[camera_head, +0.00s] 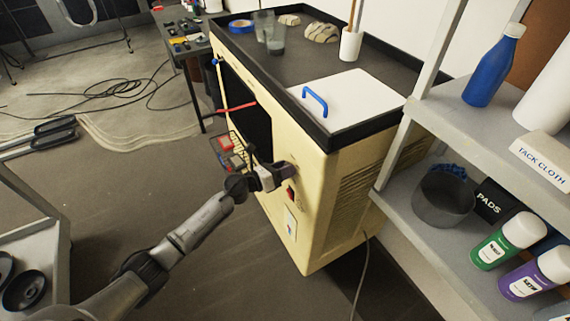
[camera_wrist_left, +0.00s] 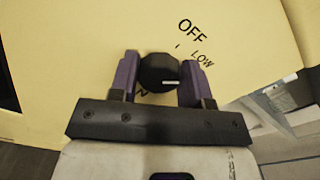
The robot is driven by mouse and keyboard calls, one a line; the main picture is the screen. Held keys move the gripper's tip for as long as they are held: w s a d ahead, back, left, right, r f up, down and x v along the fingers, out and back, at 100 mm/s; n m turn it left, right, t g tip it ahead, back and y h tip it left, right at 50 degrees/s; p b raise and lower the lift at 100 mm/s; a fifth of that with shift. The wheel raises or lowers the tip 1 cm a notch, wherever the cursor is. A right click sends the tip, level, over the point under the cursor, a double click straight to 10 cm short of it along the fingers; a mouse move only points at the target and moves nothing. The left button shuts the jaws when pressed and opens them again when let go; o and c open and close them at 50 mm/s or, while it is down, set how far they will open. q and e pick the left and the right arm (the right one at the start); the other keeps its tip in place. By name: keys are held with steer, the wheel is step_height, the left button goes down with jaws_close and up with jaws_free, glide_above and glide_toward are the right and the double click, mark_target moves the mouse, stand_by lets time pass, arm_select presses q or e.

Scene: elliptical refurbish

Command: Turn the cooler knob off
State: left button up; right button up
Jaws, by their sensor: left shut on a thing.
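The cooler (camera_head: 320,190) is a cream cabinet with a dark top, standing in the middle of the head view. Its knob (camera_wrist_left: 160,73) is black and round with a short white mark, seen in the left wrist view on the cream panel. The labels OFF (camera_wrist_left: 192,32) and LOW (camera_wrist_left: 202,58) are printed above and right of it; another label is partly hidden below left. The white mark points right, not at OFF. My left gripper (camera_wrist_left: 160,80) is shut on the knob, one purple finger on each side. In the head view the gripper (camera_head: 278,177) meets the cooler's front and hides the knob. My right gripper is not in view.
A red switch (camera_head: 291,192) sits on the cooler right by my left gripper. A red and grey item (camera_head: 229,150) hangs at the front. A shelf unit (camera_head: 430,85) with bottles stands close at right. Cables (camera_head: 110,90) lie on the open floor at left.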

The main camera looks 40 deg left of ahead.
arm_select(q)
steer(key=shift+a+n+p, duration=0.1)
steer(key=shift+n+p, duration=2.8)
steer(key=shift+n, duration=2.1)
steer(key=shift+f, duration=0.15)
steer(key=o, duration=0.9)
